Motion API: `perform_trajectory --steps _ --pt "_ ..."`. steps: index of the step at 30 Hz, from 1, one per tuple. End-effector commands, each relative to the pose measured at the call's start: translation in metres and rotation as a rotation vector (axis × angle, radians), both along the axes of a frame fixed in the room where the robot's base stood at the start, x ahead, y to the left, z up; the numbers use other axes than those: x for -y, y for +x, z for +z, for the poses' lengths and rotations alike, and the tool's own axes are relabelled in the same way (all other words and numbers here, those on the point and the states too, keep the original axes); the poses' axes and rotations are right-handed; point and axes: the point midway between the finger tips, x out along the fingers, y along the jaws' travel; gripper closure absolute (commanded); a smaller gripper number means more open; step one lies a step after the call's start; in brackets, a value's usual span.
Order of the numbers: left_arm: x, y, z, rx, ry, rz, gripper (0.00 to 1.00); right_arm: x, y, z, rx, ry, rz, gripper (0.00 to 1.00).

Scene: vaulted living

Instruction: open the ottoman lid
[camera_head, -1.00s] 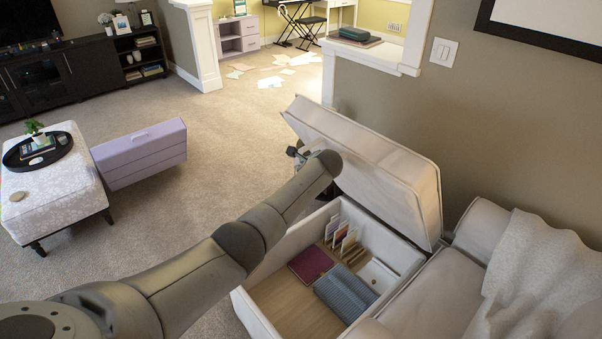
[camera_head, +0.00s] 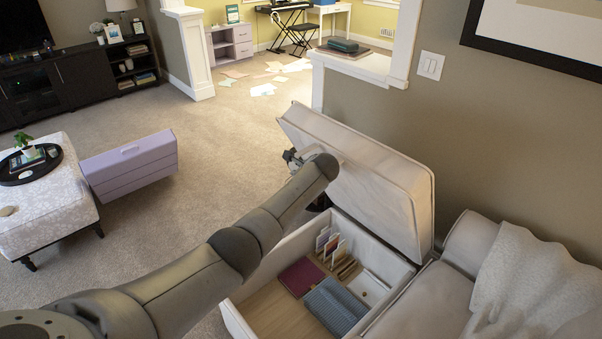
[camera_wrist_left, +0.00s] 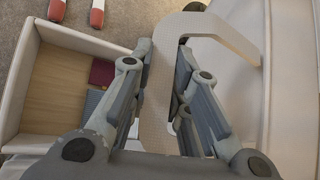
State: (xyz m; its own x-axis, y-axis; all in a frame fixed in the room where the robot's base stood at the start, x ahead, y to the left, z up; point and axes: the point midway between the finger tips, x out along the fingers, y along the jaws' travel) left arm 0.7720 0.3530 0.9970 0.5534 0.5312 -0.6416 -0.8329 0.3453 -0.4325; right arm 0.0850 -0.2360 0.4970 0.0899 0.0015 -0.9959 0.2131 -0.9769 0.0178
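The ottoman (camera_head: 238,318) is a pale upholstered storage box at lower middle of the head view. Its thick lid (camera_head: 375,185) is tilted up steeply, and the inside shows. My left gripper (camera_head: 293,157) is at the lid's raised edge, partly hidden behind my wrist. In the left wrist view, a beige curved handle (camera_wrist_left: 215,32) passes between the fingers of my left gripper (camera_wrist_left: 158,75), which look closed on it. The lid's pale surface (camera_wrist_left: 290,90) fills the right of that view. My right gripper is not in view.
Inside the box are a dark red book (camera_head: 300,277), blue-grey folded cloth (camera_head: 335,305) and upright cards (camera_head: 330,245). A sofa with a throw (camera_head: 530,280) stands at right. A lilac case (camera_head: 130,170) and patterned footstool (camera_head: 45,200) stand left. Carpet between is clear.

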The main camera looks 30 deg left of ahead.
Motion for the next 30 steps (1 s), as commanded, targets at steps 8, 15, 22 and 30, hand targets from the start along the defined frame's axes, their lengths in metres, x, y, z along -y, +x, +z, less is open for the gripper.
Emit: perform_trajectory --steps 8,15,22,30 --pt "-0.002 0.0 0.001 0.001 0.003 0.002 0.68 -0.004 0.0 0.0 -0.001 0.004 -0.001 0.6" --pt "0.0 -0.002 0.004 0.001 0.006 0.003 0.68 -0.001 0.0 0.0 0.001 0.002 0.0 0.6" --pt "0.011 -0.013 0.016 0.003 0.004 0.001 0.68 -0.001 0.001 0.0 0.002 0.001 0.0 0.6" --pt "0.032 -0.034 0.041 0.003 0.005 0.0 0.68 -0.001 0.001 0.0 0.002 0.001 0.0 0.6"
